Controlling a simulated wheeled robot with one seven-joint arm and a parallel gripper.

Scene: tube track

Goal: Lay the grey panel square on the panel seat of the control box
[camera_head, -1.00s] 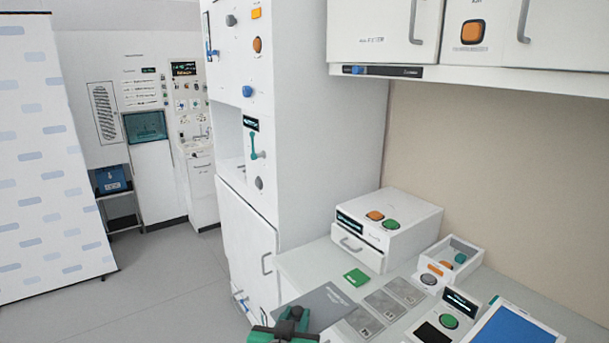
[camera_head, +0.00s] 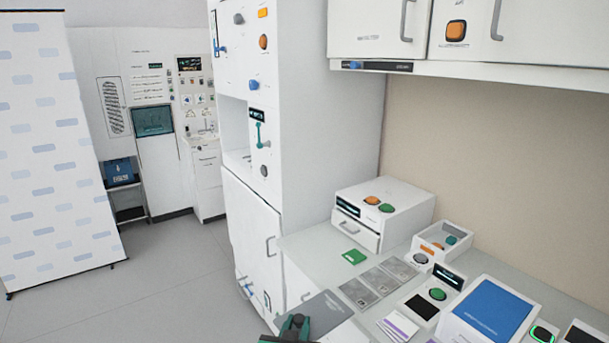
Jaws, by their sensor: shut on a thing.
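My gripper (camera_head: 297,325), dark with green parts, shows at the bottom edge. It is shut on the grey panel (camera_head: 324,309), a flat dark grey plate held at its near end over the counter's front left edge. The lower part of my gripper is cut off by the frame. Several white boxes stand on the counter: one with an orange and a green button (camera_head: 403,213) at the back, and one with a blue top (camera_head: 492,308) at the right. I cannot tell for sure which is the control box, and no panel seat is clearly seen.
Grey square plates (camera_head: 380,280) lie in a row on the counter, with a green square (camera_head: 354,257) behind them. An open white tray (camera_head: 424,241) holds small parts. White and purple cards (camera_head: 399,326) lie in front. A tall white cabinet (camera_head: 290,130) stands left; wall cupboards (camera_head: 400,25) hang above.

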